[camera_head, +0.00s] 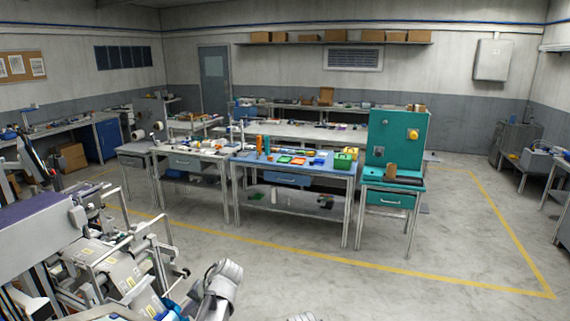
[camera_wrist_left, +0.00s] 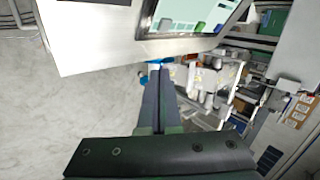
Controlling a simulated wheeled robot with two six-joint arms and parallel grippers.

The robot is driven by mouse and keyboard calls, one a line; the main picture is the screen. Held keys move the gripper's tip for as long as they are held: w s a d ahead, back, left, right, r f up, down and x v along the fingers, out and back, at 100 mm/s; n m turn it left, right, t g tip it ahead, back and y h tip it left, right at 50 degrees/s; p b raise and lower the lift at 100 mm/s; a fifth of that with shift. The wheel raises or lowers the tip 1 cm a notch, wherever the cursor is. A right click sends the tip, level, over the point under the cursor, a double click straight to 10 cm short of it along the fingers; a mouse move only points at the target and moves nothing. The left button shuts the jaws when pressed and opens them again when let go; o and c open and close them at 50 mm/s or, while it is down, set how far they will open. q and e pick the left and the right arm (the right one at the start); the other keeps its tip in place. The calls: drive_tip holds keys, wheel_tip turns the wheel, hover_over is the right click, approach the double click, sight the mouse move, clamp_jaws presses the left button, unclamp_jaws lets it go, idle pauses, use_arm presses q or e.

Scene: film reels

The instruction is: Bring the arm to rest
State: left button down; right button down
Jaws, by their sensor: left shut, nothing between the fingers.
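My left gripper (camera_wrist_left: 160,78) shows in the left wrist view, its two dark fingers side by side and shut with nothing between them. Beyond the fingertips are a small blue item (camera_wrist_left: 158,62) and pale metal machine parts (camera_wrist_left: 208,85); I cannot tell how far off they are. In the head view, a pale grey part of my arm (camera_head: 222,285) shows low in the middle, but the fingertips cannot be made out there. My right gripper is not seen.
A machine with rollers (camera_head: 120,270) stands close at the lower left. A white-edged panel (camera_wrist_left: 110,45) is near the left gripper. Farther off are a blue-topped table (camera_head: 300,172) and a teal workstation (camera_head: 395,135). The concrete floor (camera_head: 400,270) at right is clear.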

use_arm(q)
drive_tip(key=s+d+f+m+g+h+b, duration=0.1)
drive_tip(key=s+d+f+h, duration=0.2)
drive_tip(key=s+d, duration=0.6)
drive_tip(key=s+d+f+h+b, duration=0.2)
drive_tip(key=s+d+f, duration=0.3)
drive_tip(key=s+d, duration=0.5)
drive_tip(key=shift+d+f+m+g+h, duration=0.2)
drive_tip(key=shift+d+m+g+h, duration=0.2)
drive_tip(key=shift+d+h, duration=0.65)
drive_tip(key=shift+s+d+y, duration=0.1)
drive_tip(key=shift+d+y, duration=0.1)
drive_tip(key=shift+y, duration=0.05)
